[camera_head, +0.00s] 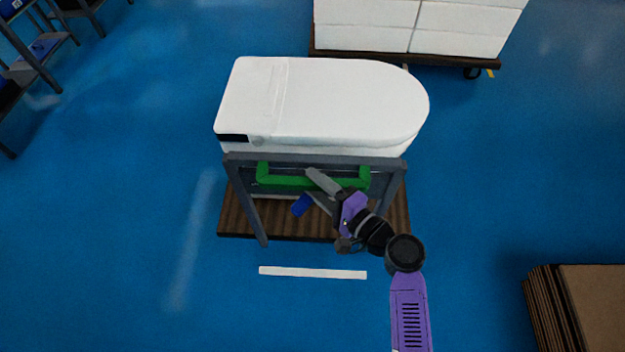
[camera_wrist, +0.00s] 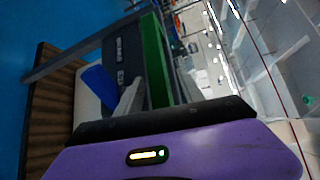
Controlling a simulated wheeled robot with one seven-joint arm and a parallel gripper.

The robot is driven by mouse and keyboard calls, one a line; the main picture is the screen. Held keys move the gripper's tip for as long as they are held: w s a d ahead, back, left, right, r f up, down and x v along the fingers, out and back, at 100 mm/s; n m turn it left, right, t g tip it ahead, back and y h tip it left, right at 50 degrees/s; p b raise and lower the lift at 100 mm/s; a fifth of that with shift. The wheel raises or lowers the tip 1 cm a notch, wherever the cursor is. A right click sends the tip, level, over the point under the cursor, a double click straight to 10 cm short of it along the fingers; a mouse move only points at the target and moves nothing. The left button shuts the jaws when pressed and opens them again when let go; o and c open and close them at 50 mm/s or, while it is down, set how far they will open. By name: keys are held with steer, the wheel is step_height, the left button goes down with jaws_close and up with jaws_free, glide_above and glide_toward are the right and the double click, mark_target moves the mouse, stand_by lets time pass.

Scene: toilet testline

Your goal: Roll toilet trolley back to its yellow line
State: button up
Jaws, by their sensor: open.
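The toilet trolley has a brown slatted base (camera_head: 230,222), a grey frame (camera_head: 300,160) and a green handle (camera_head: 285,181) on its near side. A white toilet (camera_head: 340,100) lies on top of it. My gripper (camera_head: 307,188) is open at the handle. One grey finger overlaps the green bar in the head view, and a blue-tipped finger sits just below it. In the wrist view the green handle (camera_wrist: 155,60) appears to run between the fingers; I cannot tell whether they touch it. A short white line (camera_head: 313,272) lies on the floor in front of the trolley. No full yellow line shows.
Another trolley with white boxes (camera_head: 415,25) stands close behind, with a small yellow mark (camera_head: 490,73) by its wheel. Stacked brown boards (camera_head: 590,305) are at the lower right. Dark racks (camera_head: 35,55) stand at the upper left.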

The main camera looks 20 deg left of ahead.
steer(key=shift+w+a+f, duration=0.15)
steer(key=shift+w+a, duration=0.15)
steer(key=shift+a, duration=0.35)
jaws_close()
steer(key=shift+d, duration=0.1)
stand_by(0.9)
